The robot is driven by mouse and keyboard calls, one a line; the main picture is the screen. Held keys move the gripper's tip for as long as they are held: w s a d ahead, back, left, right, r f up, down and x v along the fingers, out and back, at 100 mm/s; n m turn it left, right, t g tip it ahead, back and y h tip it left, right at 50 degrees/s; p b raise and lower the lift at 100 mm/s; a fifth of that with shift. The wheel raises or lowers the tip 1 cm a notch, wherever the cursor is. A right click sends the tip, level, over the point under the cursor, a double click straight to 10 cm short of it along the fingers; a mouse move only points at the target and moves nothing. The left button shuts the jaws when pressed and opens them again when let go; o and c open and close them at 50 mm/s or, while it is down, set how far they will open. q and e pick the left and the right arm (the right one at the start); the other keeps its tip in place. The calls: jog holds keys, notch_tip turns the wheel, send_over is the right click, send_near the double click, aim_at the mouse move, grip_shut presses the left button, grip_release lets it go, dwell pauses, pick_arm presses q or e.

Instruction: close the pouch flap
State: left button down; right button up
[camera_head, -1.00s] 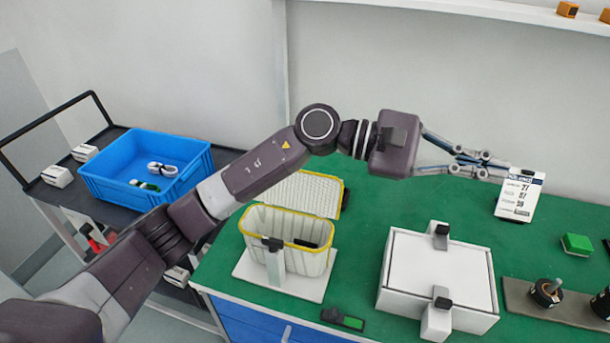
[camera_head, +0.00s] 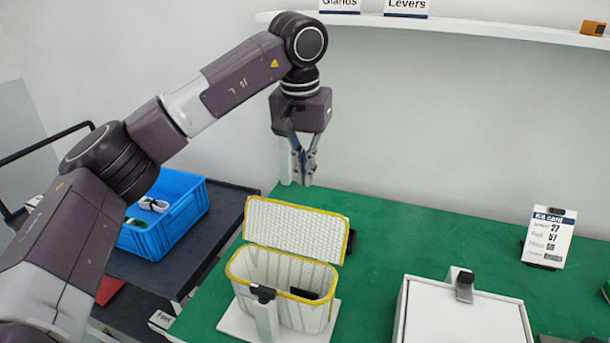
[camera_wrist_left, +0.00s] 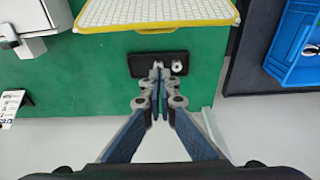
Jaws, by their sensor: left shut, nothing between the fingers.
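The pouch (camera_head: 282,284) is a pale ribbed box with a yellow rim, standing on a white base on the green table. Its flap (camera_head: 296,228) is open, standing up at the back edge with its pale textured inner face and yellow border showing. A dark item lies inside the pouch. The flap also shows at the top of the left wrist view (camera_wrist_left: 155,12). My left gripper (camera_head: 303,182) is shut and empty, pointing down above and behind the flap, apart from it. In the left wrist view its fingertips (camera_wrist_left: 157,68) meet over a dark block. My right gripper is not in view.
A white box (camera_head: 462,315) with a dark-topped clamp stands to the right on the table. A kit card (camera_head: 549,238) stands at the far right. A blue crate (camera_head: 165,235) sits on a dark cart at left. A shelf (camera_head: 480,32) runs above. The table's back middle is clear.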

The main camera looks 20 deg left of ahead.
aim_at(296, 227)
pick_arm(q)
notch_tip(296, 227, down, 6)
jog(key=s+p, duration=0.2)
jog(key=shift+s+f, duration=0.2)
jog(key=shift+s, duration=0.2)
dwell(0.4)
